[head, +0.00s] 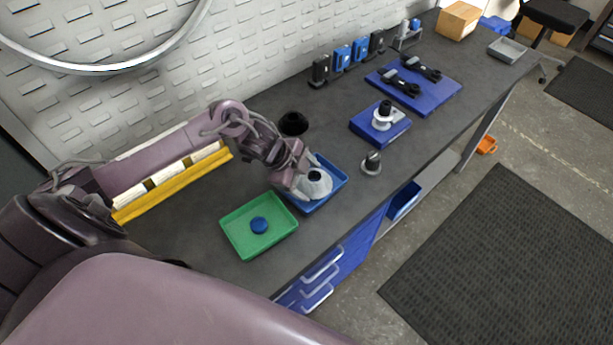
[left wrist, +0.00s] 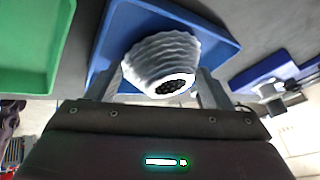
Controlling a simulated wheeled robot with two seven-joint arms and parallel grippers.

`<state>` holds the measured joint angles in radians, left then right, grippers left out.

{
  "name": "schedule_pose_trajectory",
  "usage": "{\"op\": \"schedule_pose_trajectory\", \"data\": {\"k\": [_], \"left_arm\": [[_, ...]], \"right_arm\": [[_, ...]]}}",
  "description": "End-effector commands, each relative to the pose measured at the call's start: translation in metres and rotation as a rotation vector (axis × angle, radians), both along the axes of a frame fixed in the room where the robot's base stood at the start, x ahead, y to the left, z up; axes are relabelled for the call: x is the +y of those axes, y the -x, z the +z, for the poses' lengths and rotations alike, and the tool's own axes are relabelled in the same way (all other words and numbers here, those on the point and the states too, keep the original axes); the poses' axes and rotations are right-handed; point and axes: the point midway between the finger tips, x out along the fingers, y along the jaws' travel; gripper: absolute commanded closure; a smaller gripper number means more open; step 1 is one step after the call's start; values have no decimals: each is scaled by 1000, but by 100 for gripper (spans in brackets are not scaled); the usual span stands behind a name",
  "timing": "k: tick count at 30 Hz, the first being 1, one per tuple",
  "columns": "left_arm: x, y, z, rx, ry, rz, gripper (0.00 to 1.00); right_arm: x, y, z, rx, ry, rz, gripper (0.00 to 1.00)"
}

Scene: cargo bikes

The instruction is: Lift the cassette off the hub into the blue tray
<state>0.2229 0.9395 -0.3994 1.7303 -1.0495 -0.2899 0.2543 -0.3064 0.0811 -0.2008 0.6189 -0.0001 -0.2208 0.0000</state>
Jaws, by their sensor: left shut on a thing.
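The cassette (head: 318,186) is a light grey ribbed cone of sprockets. It is in the blue tray (head: 331,163), and I cannot tell whether it rests on the tray's floor or hangs just above it. My left gripper (head: 302,185) is shut on the cassette. In the left wrist view the cassette (left wrist: 162,62) sits between the two fingers (left wrist: 163,88), with the blue tray (left wrist: 222,22) around and behind it. The hub (head: 383,114) stands on a blue block, a black top above a white flange, with no cassette on it. My right gripper is not in view.
A green tray (head: 240,222) holding a round blue piece (head: 259,225) is beside the blue tray. A small grey and black part (head: 371,163) stands to the right. A blue mat (head: 436,91) with black tools lies farther back. A dark round cup (head: 293,123) stands behind the gripper.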

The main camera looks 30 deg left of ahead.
Motion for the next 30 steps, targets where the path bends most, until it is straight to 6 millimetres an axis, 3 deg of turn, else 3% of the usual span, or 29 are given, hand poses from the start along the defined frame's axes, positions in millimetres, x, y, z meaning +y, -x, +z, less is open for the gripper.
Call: {"op": "schedule_pose_trajectory", "data": {"k": [30], "left_arm": [[5,1,1,-1,1,-1,68]], "right_arm": [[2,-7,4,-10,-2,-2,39]]}}
